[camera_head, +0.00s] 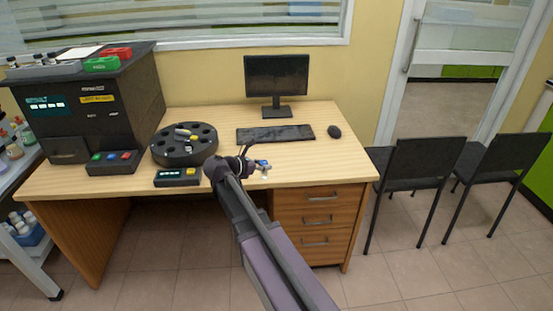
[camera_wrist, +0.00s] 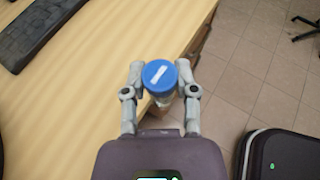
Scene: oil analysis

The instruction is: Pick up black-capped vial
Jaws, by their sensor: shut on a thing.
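My gripper (camera_wrist: 160,70) is shut on a vial with a blue cap (camera_wrist: 159,77) that has a white mark on top. A finger lies on each side of it, and its clear body shows just below the cap. In the head view my gripper (camera_head: 252,167) is over the front edge of the wooden desk, and the blue cap (camera_head: 262,163) shows at its right side. The held vial's cap looks blue, not black. Small vials (camera_head: 38,59) stand on top of the black analyzer at the left; their cap colours are too small to tell surely.
The desk (camera_head: 330,172) bears a round black carousel (camera_head: 168,155), a small display box (camera_head: 177,177), a keyboard (camera_head: 275,134), a mouse (camera_head: 335,131) and a monitor (camera_head: 276,76). The black analyzer (camera_head: 120,100) has red and green racks (camera_head: 102,64) on top. Chairs (camera_head: 415,165) stand at right.

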